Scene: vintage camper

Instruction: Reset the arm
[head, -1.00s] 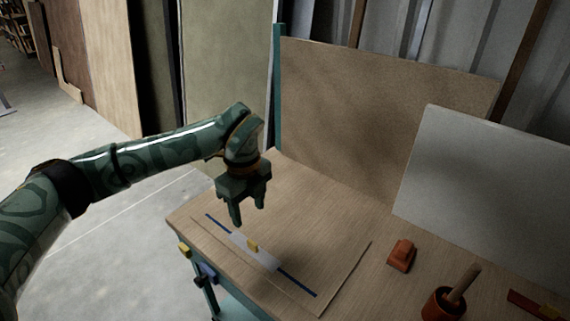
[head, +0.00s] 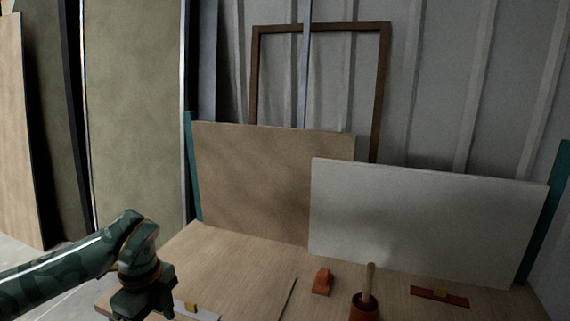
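My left arm comes in from the lower left, and my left gripper (head: 143,302) hangs at the bottom edge over the left part of the wooden bench (head: 240,262). Its fingertips are cut off by the frame, so I cannot tell whether it is open or shut. Just to its right, a pale strip with a small yellow block (head: 191,307) is partly in view at the bottom edge. My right gripper is not in view.
An orange block (head: 322,282), a reddish pot (head: 363,309) with a wooden stick (head: 369,280) and a red strip (head: 427,294) with a yellow piece are on the bench. A brown panel (head: 270,180) and a grey panel (head: 420,220) stand behind. A wooden frame (head: 382,90) leans farther back.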

